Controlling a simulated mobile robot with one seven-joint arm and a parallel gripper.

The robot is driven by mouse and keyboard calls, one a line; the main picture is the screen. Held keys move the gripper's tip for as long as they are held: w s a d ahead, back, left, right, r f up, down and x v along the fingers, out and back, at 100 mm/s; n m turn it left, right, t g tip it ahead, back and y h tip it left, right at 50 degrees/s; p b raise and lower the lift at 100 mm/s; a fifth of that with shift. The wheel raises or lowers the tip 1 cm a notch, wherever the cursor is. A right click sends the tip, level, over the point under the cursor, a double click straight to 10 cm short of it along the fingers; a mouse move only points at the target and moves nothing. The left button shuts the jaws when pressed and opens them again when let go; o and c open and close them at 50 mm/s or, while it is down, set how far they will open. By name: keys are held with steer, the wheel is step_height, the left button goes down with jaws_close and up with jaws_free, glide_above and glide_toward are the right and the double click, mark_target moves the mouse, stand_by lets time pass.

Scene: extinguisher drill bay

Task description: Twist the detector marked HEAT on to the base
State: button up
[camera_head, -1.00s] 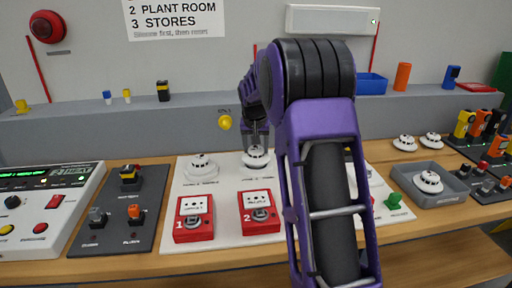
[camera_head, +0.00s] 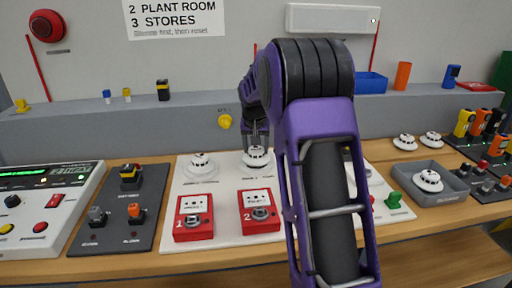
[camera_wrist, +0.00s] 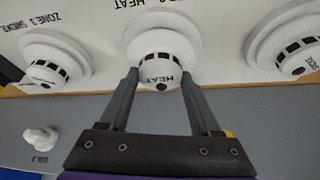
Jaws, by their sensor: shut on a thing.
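The white detector marked HEAT (camera_wrist: 163,72) is between my gripper's fingers in the wrist view. It sits against the round white base (camera_wrist: 160,30) under the printed word HEAT on the white board; whether it is locked there I cannot tell. In the head view the detector (camera_head: 256,157) is at the board's back middle. My gripper (camera_head: 257,138) comes down on it from above and is shut on it. The fingers (camera_wrist: 160,82) lie on both sides of its body. My arm hides the board to the right of it.
Red call points (camera_head: 193,217) and (camera_head: 260,211) stand in front. A grey tray (camera_head: 462,190) holds a detector at right, with two loose detectors (camera_head: 405,142) behind it.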

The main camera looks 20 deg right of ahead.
steer(key=shift+f+b, duration=0.35)
steer(key=shift+f, duration=0.25)
stand_by(0.4)
steer(key=shift+m+h, duration=0.4)
steer(key=shift+m, duration=0.7)
steer(key=shift+w+a+m+g+h+p, duration=0.15)
steer(key=shift+m+g+h+p, duration=0.2)
steer(key=shift+m, duration=0.55)
steer(key=shift+g, duration=0.25)
steer(key=shift+m+h+p, duration=0.25)
steer(key=shift+m+p, duration=0.2)
steer(key=shift+m, duration=0.75)
steer(key=shift+r+g, duration=0.1)
steer(key=shift+g, duration=0.2)
